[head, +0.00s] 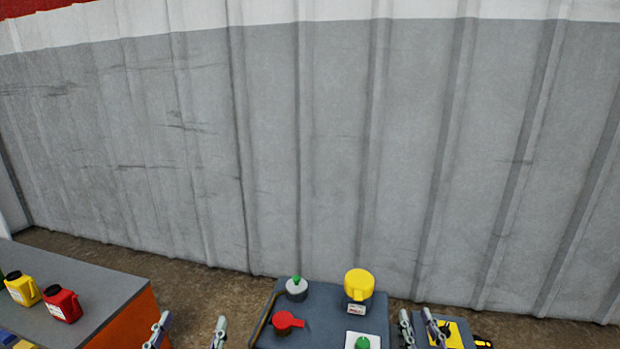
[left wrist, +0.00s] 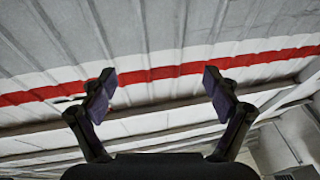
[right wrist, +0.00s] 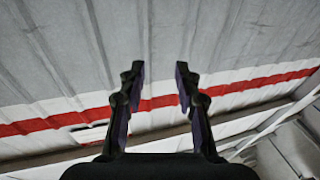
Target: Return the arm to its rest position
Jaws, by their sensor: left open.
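My left gripper (head: 190,324) is at the bottom of the head view, over the floor gap between the bench and the panel. It is wide open and empty, as the left wrist view (left wrist: 159,80) shows. My right gripper (head: 416,318) is at the bottom right of the head view, beside the panel's right edge. It is open, with a narrower gap, and empty in the right wrist view (right wrist: 159,80). Both wrist views look towards the wall and the roof, with nothing between the fingers.
A dark panel (head: 322,312) carries a red handle (head: 285,321), a yellow knob (head: 359,282) and two green-topped controls. A grey bench (head: 92,288) at left holds yellow (head: 23,289) and red (head: 62,304) bottles. A corrugated wall (head: 300,140) stands behind.

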